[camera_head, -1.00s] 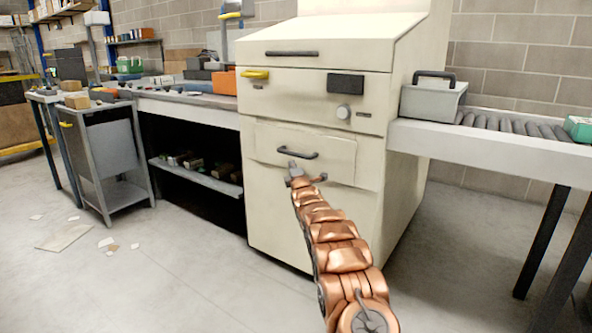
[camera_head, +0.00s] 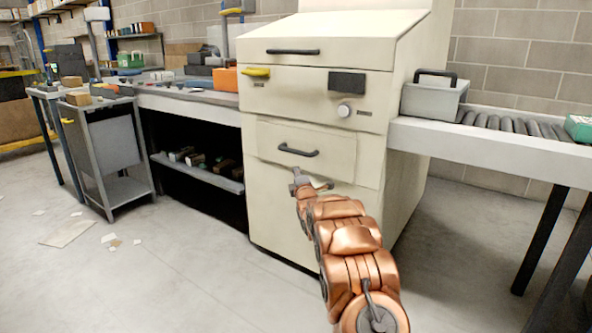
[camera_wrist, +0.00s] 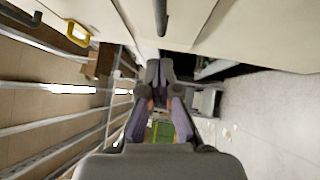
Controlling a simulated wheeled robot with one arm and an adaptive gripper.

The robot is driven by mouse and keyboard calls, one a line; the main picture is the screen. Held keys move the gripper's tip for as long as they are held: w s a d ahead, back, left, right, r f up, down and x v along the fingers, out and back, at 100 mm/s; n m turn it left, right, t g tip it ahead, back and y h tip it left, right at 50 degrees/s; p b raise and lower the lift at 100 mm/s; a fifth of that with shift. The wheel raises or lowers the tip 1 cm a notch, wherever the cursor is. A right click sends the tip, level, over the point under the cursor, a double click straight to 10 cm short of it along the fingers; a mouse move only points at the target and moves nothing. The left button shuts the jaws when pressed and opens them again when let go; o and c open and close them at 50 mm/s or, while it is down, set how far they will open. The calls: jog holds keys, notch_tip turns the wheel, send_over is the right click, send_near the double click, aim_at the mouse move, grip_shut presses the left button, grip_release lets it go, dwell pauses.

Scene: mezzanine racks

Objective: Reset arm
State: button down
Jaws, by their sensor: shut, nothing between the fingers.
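My copper-coloured arm reaches from the lower right toward the cream cabinet (camera_head: 275,208) in the head view. My gripper (camera_head: 298,172) is small there, in front of the cabinet, just below the dark handle (camera_head: 298,150) of its lower drawer. In the wrist view my gripper (camera_wrist: 158,66) points up the picture with its fingers together and nothing between them. A dark handle (camera_wrist: 160,15) shows just beyond the fingertips; I cannot tell whether they touch. The drawer front looks shut.
A roller conveyor (camera_head: 510,125) with a grey bin (camera_head: 433,100) stands to the right. A workbench (camera_head: 190,106) with a lower shelf (camera_head: 200,172) stands to the left, beside a grey cart (camera_head: 108,150). Flat scraps (camera_head: 68,233) lie on the left floor. The front floor is clear.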

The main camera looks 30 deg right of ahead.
jog(key=shift+p+v, duration=0.3)
jog(key=shift+v, duration=1.15)
jog(key=s+a+r+m+g+y+p, duration=0.1)
jog(key=s+a+r+m+g+p, duration=0.25)
jog(key=a+r+p, duration=0.35)
jog(key=s+a+r+m+g+y+p, duration=0.1)
jog(key=s+a+r+m+g+p, duration=0.2)
jog(key=s+a+r+p, duration=0.45)
jog(key=s+a+r+m+g+y+p, duration=0.25)
jog(key=s+a+r+g+p, duration=0.2)
jog(key=s, duration=0.65)
jog(key=s+a+r+m+g+p, duration=0.2)
jog(key=s+a+r+g+p, duration=0.1)
jog(key=s, duration=1.1)
jog(key=s+a+r+m+g+y+p, duration=0.1)
jog(key=s+a+r+p, duration=0.4)
jog(key=s, duration=0.9)
jog(key=s+a+r+m+g+p, duration=0.4)
jog(key=s+p, duration=0.5)
jog(key=s, duration=0.6)
jog(key=shift+a+r+g, duration=0.55)
jog(key=shift+a+g, duration=0.15)
jog(key=shift+a, duration=0.15)
jog(key=shift+y, duration=0.25)
